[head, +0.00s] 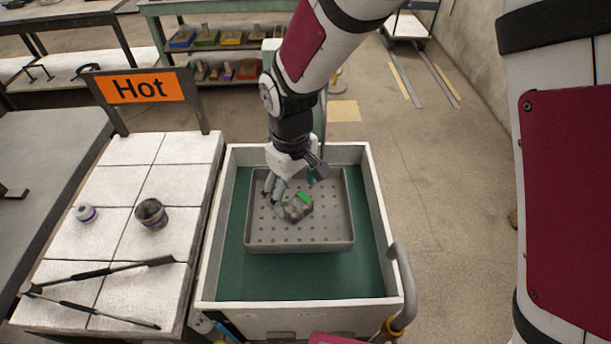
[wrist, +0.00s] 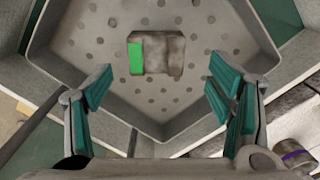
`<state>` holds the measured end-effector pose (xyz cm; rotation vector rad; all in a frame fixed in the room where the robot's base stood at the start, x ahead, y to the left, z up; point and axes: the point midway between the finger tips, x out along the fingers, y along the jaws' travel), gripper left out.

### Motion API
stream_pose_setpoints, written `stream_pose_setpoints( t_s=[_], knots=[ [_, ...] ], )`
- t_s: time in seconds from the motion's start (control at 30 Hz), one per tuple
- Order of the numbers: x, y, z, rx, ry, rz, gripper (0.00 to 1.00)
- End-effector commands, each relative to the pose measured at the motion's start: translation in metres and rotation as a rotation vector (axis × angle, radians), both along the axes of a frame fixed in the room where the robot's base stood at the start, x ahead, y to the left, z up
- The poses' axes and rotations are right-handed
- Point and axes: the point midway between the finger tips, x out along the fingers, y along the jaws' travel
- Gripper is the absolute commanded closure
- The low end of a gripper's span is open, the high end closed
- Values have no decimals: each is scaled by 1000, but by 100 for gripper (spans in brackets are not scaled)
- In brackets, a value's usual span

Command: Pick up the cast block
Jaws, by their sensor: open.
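The cast block (head: 299,208) is a rough grey piece with a bright green patch. It lies on the perforated grey tray (head: 300,244) inside a white-walled bin with a green floor. In the wrist view the block (wrist: 163,54) sits beyond the fingertips, roughly centred between them, with its green patch at the left. My gripper (wrist: 158,82) is open, its teal-padded fingers wide apart with nothing between them. In the head view my gripper (head: 287,190) is over the tray close to the block, and it partly hides the block's left side.
The bin's white rim (head: 300,314) surrounds the tray. A curved grey pipe (head: 405,285) stands at the bin's right corner.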

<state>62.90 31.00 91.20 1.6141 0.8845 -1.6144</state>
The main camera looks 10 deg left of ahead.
Motion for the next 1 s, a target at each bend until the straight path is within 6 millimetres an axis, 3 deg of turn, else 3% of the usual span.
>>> stream_pose_setpoints(
  t_s=[0.33,0.63,0.67,0.9,1.0],
  knots=[
    [1,-5,-44,-1,2,0,25],
    [1,-5,-50,0,0,-1,25],
    [1,-5,-50,0,0,-1,27],
    [1,-5,-50,0,0,-1,82],
    [2,-5,-49,1,-1,-1,85]
  ],
)
